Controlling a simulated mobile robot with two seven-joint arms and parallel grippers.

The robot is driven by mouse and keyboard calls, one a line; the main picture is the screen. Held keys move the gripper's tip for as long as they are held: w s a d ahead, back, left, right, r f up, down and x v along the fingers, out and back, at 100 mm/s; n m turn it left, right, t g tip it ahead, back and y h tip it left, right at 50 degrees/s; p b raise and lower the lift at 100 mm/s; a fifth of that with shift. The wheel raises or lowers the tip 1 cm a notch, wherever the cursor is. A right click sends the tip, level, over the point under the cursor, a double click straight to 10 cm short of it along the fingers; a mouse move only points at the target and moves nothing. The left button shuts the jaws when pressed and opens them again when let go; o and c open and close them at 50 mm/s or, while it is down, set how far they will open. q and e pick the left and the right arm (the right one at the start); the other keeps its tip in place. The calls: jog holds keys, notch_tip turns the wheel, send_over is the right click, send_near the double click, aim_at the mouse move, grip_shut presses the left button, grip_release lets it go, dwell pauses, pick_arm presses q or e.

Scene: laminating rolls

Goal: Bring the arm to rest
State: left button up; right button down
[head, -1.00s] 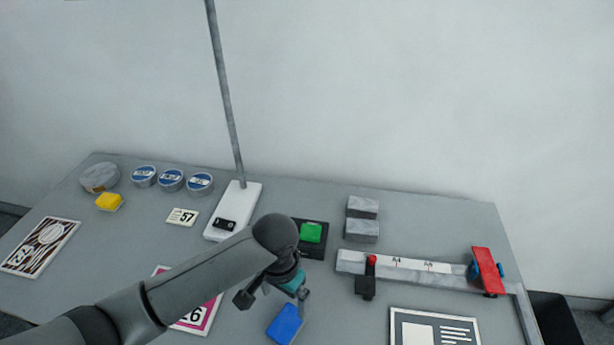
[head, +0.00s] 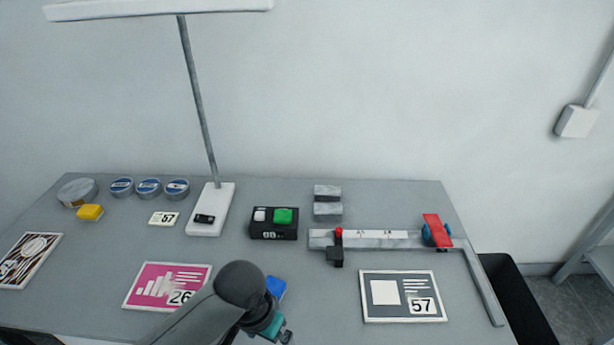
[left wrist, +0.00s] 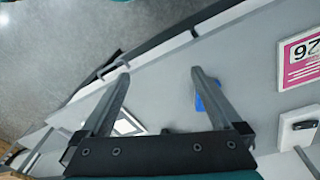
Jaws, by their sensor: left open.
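My left arm comes in from the bottom of the head view, with its gripper (head: 284,336) at the lower edge, partly cut off. In the left wrist view the left gripper (left wrist: 160,76) has its fingers wide apart, with nothing between them. It hangs near the table's front edge, with floor showing beyond. A blue block (head: 276,287) lies on the table just behind the gripper, partly hidden by the arm. The blue block also shows beside one finger in the left wrist view (left wrist: 207,97). My right gripper is in neither view.
The grey table (head: 320,300) holds a pink 26 card (head: 150,285), a grey 57 card (head: 400,297), a black box with a green button (head: 274,230), a rail trimmer (head: 375,239) and a lamp base (head: 213,205). A dark bin (head: 520,300) stands at the right.

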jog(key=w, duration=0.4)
pick_arm(q)
jog(key=s+a+r+n+t, duration=0.3)
jog(key=s+a+r, duration=0.1)
jog(key=s+a, duration=0.6)
notch_tip(320, 180, down, 28)
jog(key=s+g+b, duration=0.1)
jog(key=s+b, duration=0.2)
jog(key=b, duration=0.3)
jog(key=s+a+f+b, duration=0.1)
jog(key=s+f+b, duration=0.2)
jog(key=s+f, duration=0.4)
jog(key=s+a+f+g+y+b, duration=0.1)
jog(key=s+f+b, duration=0.2)
jog(key=s+f, duration=0.5)
notch_tip(320, 180, down, 5)
jog(key=shift+f+g, duration=0.1)
jog(key=shift+g, duration=0.2)
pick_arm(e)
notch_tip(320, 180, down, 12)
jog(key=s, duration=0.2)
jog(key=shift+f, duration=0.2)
